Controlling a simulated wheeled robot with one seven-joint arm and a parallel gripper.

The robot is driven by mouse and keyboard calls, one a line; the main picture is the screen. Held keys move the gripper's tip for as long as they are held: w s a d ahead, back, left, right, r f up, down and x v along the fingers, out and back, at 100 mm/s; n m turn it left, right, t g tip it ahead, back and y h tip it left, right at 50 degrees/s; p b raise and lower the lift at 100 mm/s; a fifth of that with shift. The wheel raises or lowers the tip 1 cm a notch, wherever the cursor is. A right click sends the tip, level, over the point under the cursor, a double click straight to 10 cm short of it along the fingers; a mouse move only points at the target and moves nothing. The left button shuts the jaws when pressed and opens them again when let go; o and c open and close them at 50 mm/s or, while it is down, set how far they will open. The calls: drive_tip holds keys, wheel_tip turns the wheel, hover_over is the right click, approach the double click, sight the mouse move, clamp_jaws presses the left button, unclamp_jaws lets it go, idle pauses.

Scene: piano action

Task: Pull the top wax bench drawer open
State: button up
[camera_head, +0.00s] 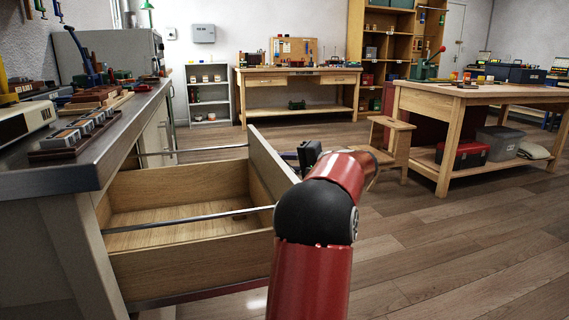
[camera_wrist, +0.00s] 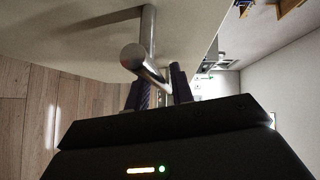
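The top wax bench drawer (camera_head: 190,262) is a light wooden box, pulled well out from the bench on the left in the head view. Its visible inside is empty. The drawer front (camera_head: 268,165) faces my arm, and it shows as a pale panel in the wrist view (camera_wrist: 60,30). A round metal bar handle (camera_wrist: 148,62) stands off that panel on a post. My gripper (camera_head: 309,155) is at the outer side of the front. In the wrist view, its two dark fingers (camera_wrist: 160,92) lie on either side of the bar, closed on it. The handle is hidden in the head view.
The metal-edged bench top (camera_head: 120,130) carries trays and tools above the drawer. A wooden stool (camera_head: 392,145) and a work table (camera_head: 470,97) stand to the right. The plank floor (camera_head: 450,235) between is clear.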

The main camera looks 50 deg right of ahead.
drive_tip(key=shift+o, duration=0.6)
drive_tip(key=shift+r, duration=0.1)
drive_tip(key=v, duration=0.7)
drive_tip(key=shift+s, duration=0.4)
drive_tip(key=shift+r+p, duration=0.1)
drive_tip(key=shift+p, duration=0.2)
